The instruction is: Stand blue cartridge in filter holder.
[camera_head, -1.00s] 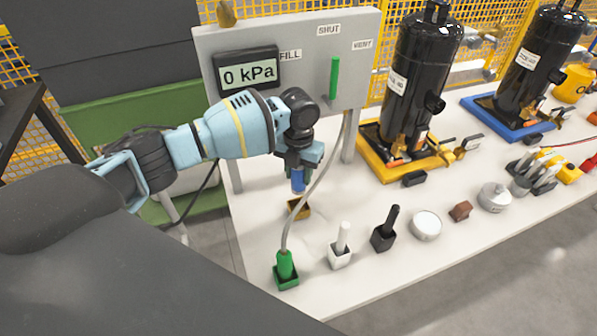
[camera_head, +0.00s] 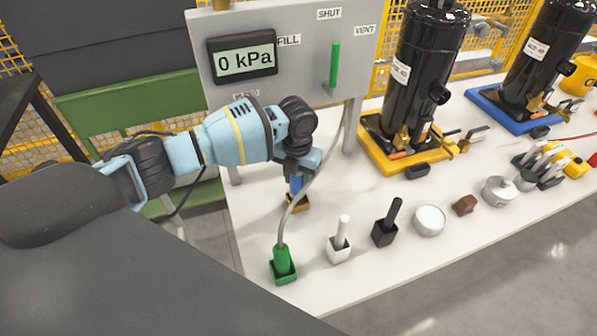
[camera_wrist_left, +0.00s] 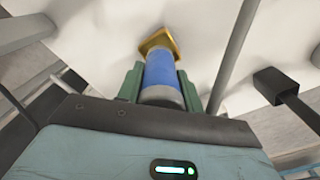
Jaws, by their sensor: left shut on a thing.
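My left gripper (camera_head: 297,172) is shut on the blue cartridge (camera_head: 295,187) and points down over the table. The cartridge is upright, and its lower end meets the small yellow-brown filter holder (camera_head: 298,204). In the left wrist view the two green fingers (camera_wrist_left: 160,84) flank the cartridge (camera_wrist_left: 159,70), whose grey end is nearest the camera. The holder (camera_wrist_left: 157,41) shows around its far end. I cannot tell whether the cartridge is fully seated. My right gripper is not in view.
A grey hose runs close beside the gripper to a green plug in a green holder (camera_head: 283,272). A white-handled tool (camera_head: 340,242) and a black-handled tool (camera_head: 387,228) stand to the right. The grey gauge panel (camera_head: 300,82) rises behind; black compressors (camera_head: 413,75) stand further right.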

